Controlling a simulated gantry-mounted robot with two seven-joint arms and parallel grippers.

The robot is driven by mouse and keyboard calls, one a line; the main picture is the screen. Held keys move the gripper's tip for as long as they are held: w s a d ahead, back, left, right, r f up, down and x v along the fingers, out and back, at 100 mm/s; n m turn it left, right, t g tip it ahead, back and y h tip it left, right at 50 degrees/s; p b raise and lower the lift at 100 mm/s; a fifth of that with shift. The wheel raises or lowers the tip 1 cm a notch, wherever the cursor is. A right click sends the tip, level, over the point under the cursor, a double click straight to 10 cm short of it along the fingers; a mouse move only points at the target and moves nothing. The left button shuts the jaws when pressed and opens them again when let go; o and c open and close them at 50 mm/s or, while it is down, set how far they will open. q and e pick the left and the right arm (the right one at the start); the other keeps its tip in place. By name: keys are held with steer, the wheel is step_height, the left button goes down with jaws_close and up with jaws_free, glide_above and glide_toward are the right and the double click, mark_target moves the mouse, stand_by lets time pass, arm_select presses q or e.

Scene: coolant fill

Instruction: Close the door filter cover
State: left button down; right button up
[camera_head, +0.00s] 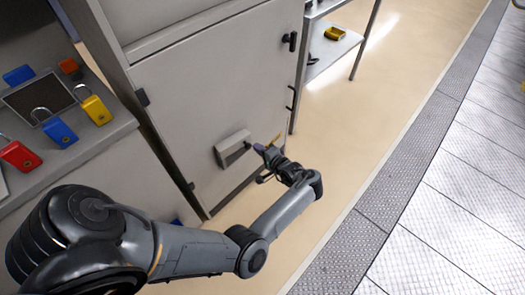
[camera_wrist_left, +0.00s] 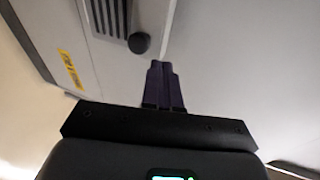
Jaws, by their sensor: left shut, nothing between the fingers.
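The grey filter cover (camera_head: 231,144) is on the lower part of the tall cabinet door (camera_head: 215,95) in the head view. It stands out from the door face; I cannot tell its exact opening angle. My left gripper (camera_head: 258,147) is just right of the cover, fingers pointing toward the door. In the left wrist view its dark fingers (camera_wrist_left: 163,82) are together and empty. There, a slatted grille (camera_wrist_left: 108,14) and a round black knob (camera_wrist_left: 139,43) lie just beyond the fingertips. Contact is not clear. My right gripper is not in view.
A bench (camera_head: 75,153) at the left holds red, blue and yellow padlocks. The beige floor (camera_head: 385,90) to the right is clear. A yellow label (camera_wrist_left: 70,68) shows in the wrist view.

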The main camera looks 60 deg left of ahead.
mark_target(245, 138)
arm_select(q)
steer(key=b+x, duration=0.2)
steer(key=x, duration=0.3)
steer(key=shift+f, duration=0.2)
steer(key=shift+a+f+b, duration=0.1)
steer(key=shift+a+b, duration=0.4)
steer(key=shift+a, duration=0.2)
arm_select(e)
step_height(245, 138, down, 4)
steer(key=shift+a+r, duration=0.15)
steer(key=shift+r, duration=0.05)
